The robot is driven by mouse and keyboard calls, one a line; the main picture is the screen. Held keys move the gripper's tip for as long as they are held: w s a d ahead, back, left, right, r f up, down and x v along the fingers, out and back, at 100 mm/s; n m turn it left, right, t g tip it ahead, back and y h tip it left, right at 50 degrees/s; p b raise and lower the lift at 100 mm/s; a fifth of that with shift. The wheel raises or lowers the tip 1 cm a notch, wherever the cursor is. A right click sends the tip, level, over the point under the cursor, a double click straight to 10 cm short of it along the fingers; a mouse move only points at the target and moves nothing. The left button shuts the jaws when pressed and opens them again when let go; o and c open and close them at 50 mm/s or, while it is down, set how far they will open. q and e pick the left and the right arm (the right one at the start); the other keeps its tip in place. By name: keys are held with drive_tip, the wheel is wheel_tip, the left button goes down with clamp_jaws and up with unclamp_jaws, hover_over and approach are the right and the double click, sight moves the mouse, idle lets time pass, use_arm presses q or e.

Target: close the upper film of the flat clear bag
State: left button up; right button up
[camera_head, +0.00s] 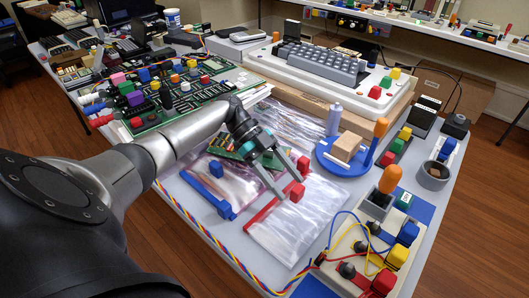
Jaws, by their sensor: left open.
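A flat clear bag (292,232) with a red strip (262,211) along its left side lies at the table's front middle. Small red blocks (297,192) sit at its back edge, by my left gripper (291,186). The left gripper is open, its two fingers pointing down over the back of this bag. I cannot tell whether a fingertip touches a red block or the film. A second clear bag (235,186) with blue strips lies to its left. The bags' upper films are hard to tell from the lower ones. My right gripper is out of view.
A blue round stand (343,168) holds a tan block right of the bags. A wired board (350,262) with coloured blocks is at the front right. A large circuit board (165,97) and a keyboard (325,66) stand behind. A twisted cable runs along the front-left edge.

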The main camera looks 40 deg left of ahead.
use_arm(q)
drive_tip(key=v, duration=1.3)
drive_tip(key=shift+a+f+b, duration=0.2)
drive_tip(key=shift+a+b, duration=0.2)
drive_tip(key=shift+a, duration=0.2)
drive_tip(key=shift+s, duration=0.15)
